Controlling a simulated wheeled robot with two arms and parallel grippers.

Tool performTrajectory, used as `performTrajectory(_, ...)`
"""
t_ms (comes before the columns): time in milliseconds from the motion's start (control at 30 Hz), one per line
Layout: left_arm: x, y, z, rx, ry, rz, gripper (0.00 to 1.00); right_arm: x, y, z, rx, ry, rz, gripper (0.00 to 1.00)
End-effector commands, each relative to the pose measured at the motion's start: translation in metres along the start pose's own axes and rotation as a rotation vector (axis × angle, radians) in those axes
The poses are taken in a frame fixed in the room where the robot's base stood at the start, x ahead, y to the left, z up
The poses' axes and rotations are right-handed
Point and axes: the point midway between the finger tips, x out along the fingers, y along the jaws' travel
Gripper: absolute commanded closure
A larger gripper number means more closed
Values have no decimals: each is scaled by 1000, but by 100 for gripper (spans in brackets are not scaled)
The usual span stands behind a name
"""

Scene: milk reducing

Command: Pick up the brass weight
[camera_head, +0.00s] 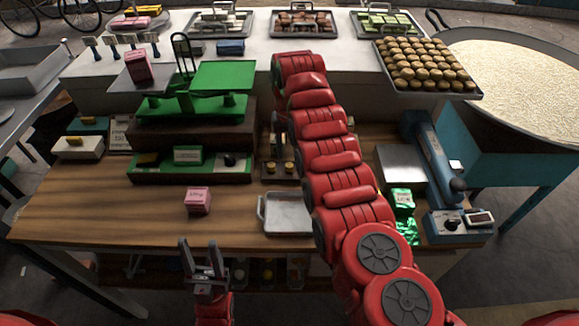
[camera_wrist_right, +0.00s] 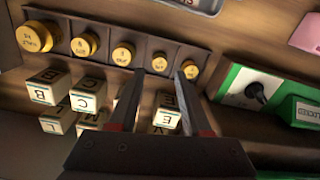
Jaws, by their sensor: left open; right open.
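Several brass weights stand in a row in a dark slotted rack (camera_wrist_right: 140,38) in the right wrist view, from a large one (camera_wrist_right: 35,36) at left to smaller ones at right. My right gripper (camera_wrist_right: 158,73) is open. Its fingertips lie on either side of a small brass weight (camera_wrist_right: 160,62) in the picture; another small one (camera_wrist_right: 189,69) is beside the right fingertip. I cannot tell the gap to the rack. In the head view two brass weights (camera_head: 288,167) show left of my red right arm, which hides the rest. My left gripper (camera_head: 205,267) is open and empty before the table's front edge.
Several lettered cream blocks (camera_wrist_right: 84,98) stand beside the rack. A green balance scale (camera_head: 222,77) and a green panel (camera_head: 205,165) are left of my right arm. A pink box (camera_head: 198,201) and metal tray (camera_head: 287,214) sit in front. The wooden tabletop's (camera_head: 110,205) front left is clear.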

Motion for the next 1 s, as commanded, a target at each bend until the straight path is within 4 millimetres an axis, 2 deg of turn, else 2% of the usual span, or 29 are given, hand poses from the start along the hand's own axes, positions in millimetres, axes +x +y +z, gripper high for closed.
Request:
performTrajectory(133,9,0,-2,0,0,0,50,7,0,0,0,-2,0,52)
performTrajectory(267,25,-1,-4,0,0,0,50,25,1,2,0,-8,1,52)
performTrajectory(400,22,-1,-4,0,0,0,50,48,1,1,-2,-5,0,52)
performTrajectory(667,22,-1,-4,0,0,0,50,54,1,0,0,1,-1,52)
performTrajectory(700,22,-1,-4,0,0,0,50,54,1,0,0,1,-1,53)
performTrajectory(967,22,-1,-4,0,0,0,50,53,1,0,0,1,-1,100)
performTrajectory(1000,22,-1,-4,0,0,0,50,53,1,0,0,1,-1,100)
